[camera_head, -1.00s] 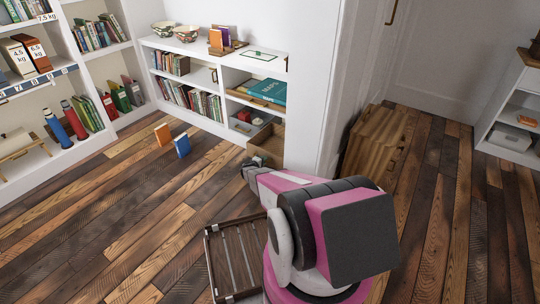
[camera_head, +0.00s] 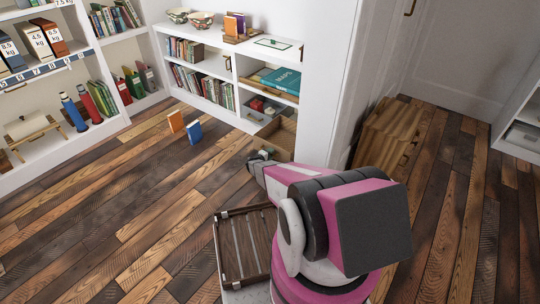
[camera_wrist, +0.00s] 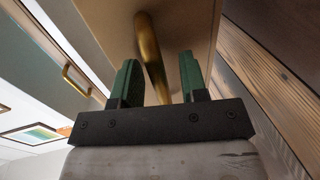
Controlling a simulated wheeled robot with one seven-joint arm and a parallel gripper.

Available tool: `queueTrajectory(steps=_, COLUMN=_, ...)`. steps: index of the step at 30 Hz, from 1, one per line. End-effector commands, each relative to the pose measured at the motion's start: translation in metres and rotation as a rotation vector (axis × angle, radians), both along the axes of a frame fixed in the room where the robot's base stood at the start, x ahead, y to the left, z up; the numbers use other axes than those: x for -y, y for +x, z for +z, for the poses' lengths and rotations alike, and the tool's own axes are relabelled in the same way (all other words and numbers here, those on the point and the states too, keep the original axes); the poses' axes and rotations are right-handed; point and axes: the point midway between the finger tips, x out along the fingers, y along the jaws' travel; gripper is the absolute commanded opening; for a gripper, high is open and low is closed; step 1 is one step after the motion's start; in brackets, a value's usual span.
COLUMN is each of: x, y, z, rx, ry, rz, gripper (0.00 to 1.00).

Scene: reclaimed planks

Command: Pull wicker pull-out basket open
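The pull-out basket (camera_head: 284,130) shows as a brown box at the bottom of the white shelf unit, partly hidden behind my gripper (camera_head: 265,154) and the white wall end. It seems to stick out a little past the shelf front. In the wrist view, a brass bar handle (camera_wrist: 151,50) stands out from a plain tan front panel (camera_wrist: 190,22). My gripper's two green fingers (camera_wrist: 159,78) are apart, one on each side of the handle. Gaps show beside the handle, so I see no firm grip. In this view the front shows no clear wicker weave.
A wooden drawer chest (camera_head: 388,135) stands right of the white wall end (camera_head: 335,90). Another brass handle (camera_wrist: 76,80) shows in the wrist view. Floor at left is clear.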

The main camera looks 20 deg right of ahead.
Motion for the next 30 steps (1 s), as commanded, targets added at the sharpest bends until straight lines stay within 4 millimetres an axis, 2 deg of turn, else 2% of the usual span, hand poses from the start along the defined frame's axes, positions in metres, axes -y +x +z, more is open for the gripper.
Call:
queueTrajectory(steps=8, x=-0.009, y=-0.008, z=0.003, rx=0.0, ry=0.0, rz=0.001, gripper=0.4)
queueTrajectory(steps=21, x=-0.068, y=-0.054, z=0.019, rx=0.0, ry=0.0, rz=0.001, gripper=0.4)
queueTrajectory(steps=30, x=-0.083, y=-0.065, z=0.022, rx=0.0, ry=0.0, rz=0.0, gripper=0.4)
